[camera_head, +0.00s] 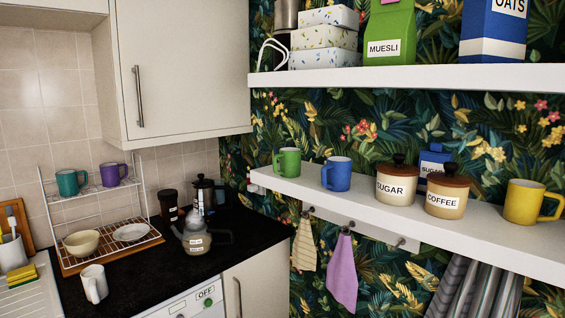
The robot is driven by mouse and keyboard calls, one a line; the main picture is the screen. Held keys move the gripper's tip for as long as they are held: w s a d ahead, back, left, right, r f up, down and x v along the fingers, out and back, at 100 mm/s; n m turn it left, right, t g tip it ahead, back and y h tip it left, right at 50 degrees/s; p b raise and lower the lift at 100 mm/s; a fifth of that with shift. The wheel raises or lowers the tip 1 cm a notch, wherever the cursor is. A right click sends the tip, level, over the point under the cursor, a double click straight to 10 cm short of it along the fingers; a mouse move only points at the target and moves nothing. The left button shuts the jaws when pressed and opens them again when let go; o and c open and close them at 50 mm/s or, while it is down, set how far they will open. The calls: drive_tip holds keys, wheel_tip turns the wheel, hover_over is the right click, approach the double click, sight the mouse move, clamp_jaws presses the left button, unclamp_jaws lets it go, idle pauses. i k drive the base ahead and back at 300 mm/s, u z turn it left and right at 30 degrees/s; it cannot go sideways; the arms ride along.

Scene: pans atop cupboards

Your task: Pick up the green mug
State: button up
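The green mug (288,162) stands upright at the left end of the lower white shelf (459,222). Its handle points left, toward the corner of the room. A blue mug (337,174) stands just to its right, with a small gap between them. My gripper does not show in this view.
On the shelf to the right stand a sugar jar (397,182), a coffee jar (446,194) and a yellow mug (527,202). An upper shelf (424,78) hangs above. A wall cupboard (182,70) juts out at left. Towels, including a purple one (343,272), hang below.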

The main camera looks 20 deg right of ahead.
sight(290, 158)
drive_tip(key=i, duration=0.95)
drive_tip(key=u, duration=2.7)
drive_tip(key=k, duration=0.4)
drive_tip(key=z, duration=0.15)
